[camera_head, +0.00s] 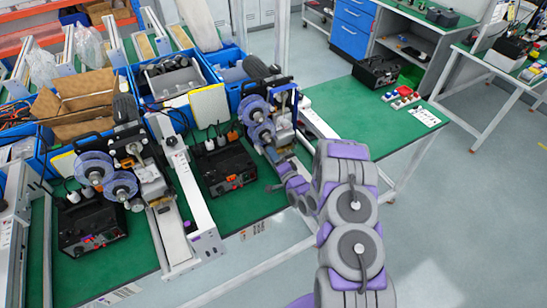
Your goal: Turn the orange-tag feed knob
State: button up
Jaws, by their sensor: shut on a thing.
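My arm reaches in from the lower right, and my gripper (283,184) is at the front end of the right-hand coder (272,125). My gripper is small in the picture and is shut on a small part there, at the place of the feed knob. The knob itself is hidden by the fingers, and I cannot make out its tag. The right-hand coder has blue-grey reels and stands beside a black control box (229,169). A small orange spot (232,135) shows behind that box.
A second coder (125,170) with its own black box (88,222) stands to the left. A white rail (186,185) runs between the two stations. Blue bins (146,68) stand behind. The green bench (345,108) is mostly clear to the right, with a black case (376,72) on it.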

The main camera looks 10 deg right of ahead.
jog(key=shift+d+f, duration=0.1)
jog(key=o, duration=1)
jog(key=shift+d, duration=0.1)
jog(key=shift+o, duration=0.2)
jog(key=v, duration=1.7)
jog(key=shift+p, duration=0.35)
jog(key=shift+s, duration=0.1)
